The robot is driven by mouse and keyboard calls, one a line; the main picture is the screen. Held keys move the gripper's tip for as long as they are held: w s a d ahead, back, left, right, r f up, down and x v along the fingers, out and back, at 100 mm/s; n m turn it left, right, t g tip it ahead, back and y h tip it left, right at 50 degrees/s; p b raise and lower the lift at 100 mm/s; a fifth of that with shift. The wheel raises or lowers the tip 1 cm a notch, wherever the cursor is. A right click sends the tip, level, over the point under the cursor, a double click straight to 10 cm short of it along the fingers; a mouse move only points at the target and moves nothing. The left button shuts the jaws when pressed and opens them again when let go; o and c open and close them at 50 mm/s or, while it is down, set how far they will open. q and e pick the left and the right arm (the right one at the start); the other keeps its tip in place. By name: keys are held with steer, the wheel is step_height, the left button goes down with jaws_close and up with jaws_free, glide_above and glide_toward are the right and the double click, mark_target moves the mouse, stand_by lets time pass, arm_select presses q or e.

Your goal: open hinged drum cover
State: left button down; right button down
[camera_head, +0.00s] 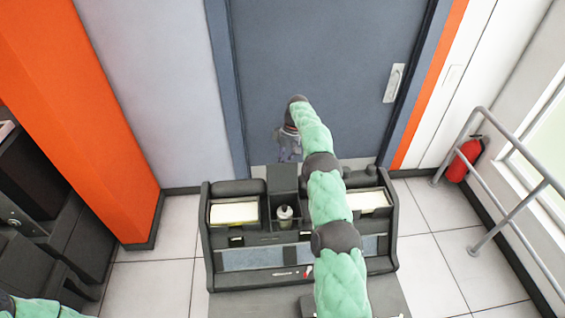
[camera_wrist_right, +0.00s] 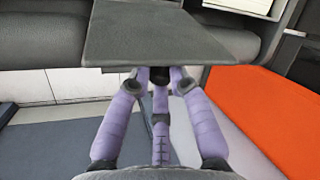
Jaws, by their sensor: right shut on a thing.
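The card machine (camera_head: 300,280) stands on the floor in the middle of the head view. A flat dark grey panel (camera_head: 284,178), which looks like the drum cover, is at its back centre, between two rounded housings. The panel (camera_wrist_right: 165,35) also shows close up at the top of the right wrist view. My right gripper (camera_head: 289,153) reaches over the machine to its far side. In the wrist view, its lilac fingers (camera_wrist_right: 160,77) are shut at the panel's near edge. The hinge is hidden, and I cannot tell how far the panel is tilted. My left gripper is out of view.
Card trays (camera_head: 234,212) flank a white-topped bottle (camera_head: 284,213) on the machine. My right arm covers part of its right side. A blue-grey door (camera_head: 320,60) is behind. A railing (camera_head: 515,170) and red extinguisher (camera_head: 464,160) are right; dark equipment (camera_head: 45,185) is left.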

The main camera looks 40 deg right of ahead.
steer(key=shift+w+d+f, duration=0.2)
steer(key=shift+d+f, duration=0.05)
steer(key=shift+d, duration=0.05)
steer(key=c, duration=1.4)
jaws_free()
steer(key=shift+c, duration=0.2)
steer(key=o, duration=0.4)
steer(key=shift+w+d+f, duration=0.15)
steer(key=shift+w+f, duration=0.05)
steer(key=shift+w, duration=0.05)
steer(key=shift+c, duration=0.2)
steer(key=shift+w, duration=0.15)
steer(key=shift+r, duration=0.15)
step_height(320, 180, up, 10)
